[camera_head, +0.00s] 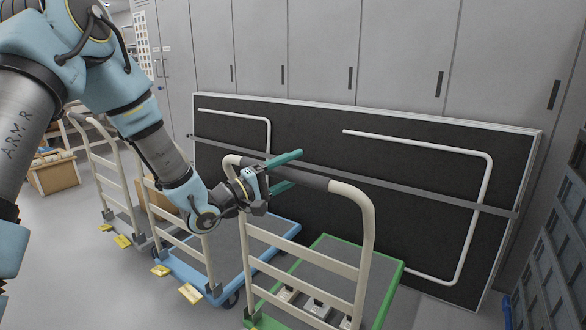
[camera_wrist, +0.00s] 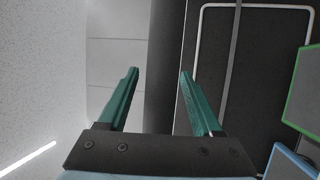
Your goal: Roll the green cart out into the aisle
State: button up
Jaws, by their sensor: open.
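The green cart (camera_head: 347,241) stands at the lower right in the head view, with a grey deck, green edges and a cream tube handle. The handle's top bar has a dark grip (camera_head: 312,180). A green-edged corner also shows at the right of the wrist view (camera_wrist: 292,82). My gripper (camera_head: 296,169) is open, its two teal fingers at the height of the top bar.
A blue cart (camera_head: 272,238) stands close on the left of the green cart, and a grey cart (camera_head: 122,222) stands beyond it. A large black panel (camera_head: 330,160) leans on grey lockers (camera_head: 400,45) behind. A dark blue-grey crate-like object (camera_head: 548,265) is at right.

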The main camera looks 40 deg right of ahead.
jog(key=shift+c, duration=0.4)
grip_shut()
dwell(0.9)
